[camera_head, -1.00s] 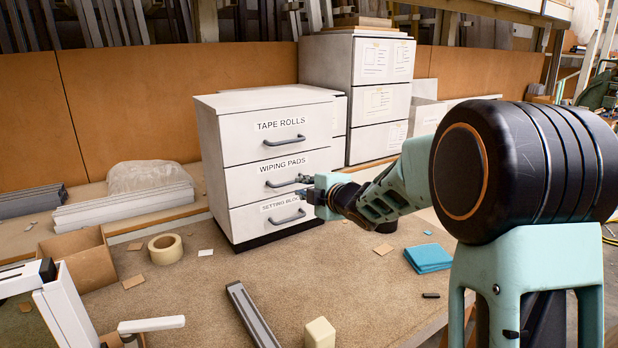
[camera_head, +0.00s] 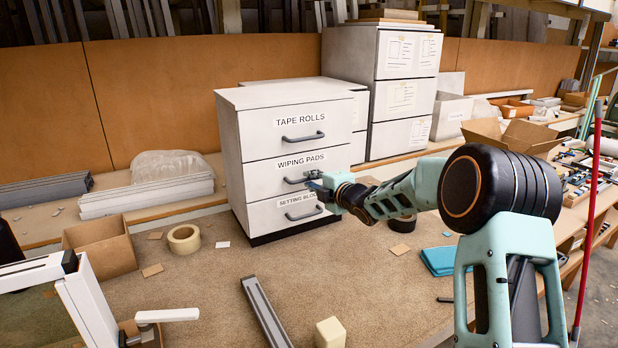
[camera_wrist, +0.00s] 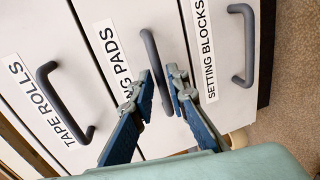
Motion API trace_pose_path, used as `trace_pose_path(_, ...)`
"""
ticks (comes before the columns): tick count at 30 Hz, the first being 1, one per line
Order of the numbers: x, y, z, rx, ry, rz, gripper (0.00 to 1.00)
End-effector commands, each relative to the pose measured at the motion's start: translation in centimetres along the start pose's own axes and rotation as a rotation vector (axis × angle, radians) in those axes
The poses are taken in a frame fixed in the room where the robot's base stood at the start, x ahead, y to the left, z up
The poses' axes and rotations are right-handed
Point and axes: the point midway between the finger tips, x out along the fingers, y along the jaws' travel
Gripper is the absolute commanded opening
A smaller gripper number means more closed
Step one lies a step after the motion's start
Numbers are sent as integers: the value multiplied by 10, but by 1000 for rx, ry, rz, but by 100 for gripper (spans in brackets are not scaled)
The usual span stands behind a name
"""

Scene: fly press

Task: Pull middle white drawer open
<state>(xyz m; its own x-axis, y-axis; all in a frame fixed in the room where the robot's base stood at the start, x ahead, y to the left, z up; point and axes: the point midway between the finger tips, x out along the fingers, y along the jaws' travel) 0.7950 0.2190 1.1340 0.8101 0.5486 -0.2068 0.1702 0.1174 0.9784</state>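The middle white drawer (camera_head: 262,176), labelled WIPING PADS, is in a small white cabinet and looks flush with the drawers above and below. Its dark bar handle (camera_head: 293,181) also shows in the wrist view (camera_wrist: 149,45). My gripper (camera_head: 314,183) is at the right part of this handle. In the wrist view my gripper's fingertips (camera_wrist: 160,78) stand on either side of the handle, with visible gaps, so it looks open around the bar. My fingers cover part of the label in the wrist view.
The TAPE ROLLS drawer (camera_head: 255,130) is above and the SETTING BLOCKS drawer (camera_head: 262,216) below. A tape roll (camera_head: 184,239), a metal bar (camera_head: 264,312), a pale block (camera_head: 330,333) and blue pads (camera_head: 440,261) lie on the bench. Bench in front of the cabinet is mostly clear.

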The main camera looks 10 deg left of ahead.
Motion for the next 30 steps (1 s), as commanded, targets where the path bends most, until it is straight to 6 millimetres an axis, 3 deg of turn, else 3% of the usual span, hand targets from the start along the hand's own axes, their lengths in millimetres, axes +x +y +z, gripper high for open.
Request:
trace_pose_path(6, 17, 0, 0, -1, -1, -1, 15)
trace_pose_path(16, 20, 0, 0, -1, -1, 0, 15)
trace_pose_path(21, 20, 0, 0, -1, -1, -1, 0)
trace_pose_path(30, 19, 0, 1, -1, -1, -1, 0)
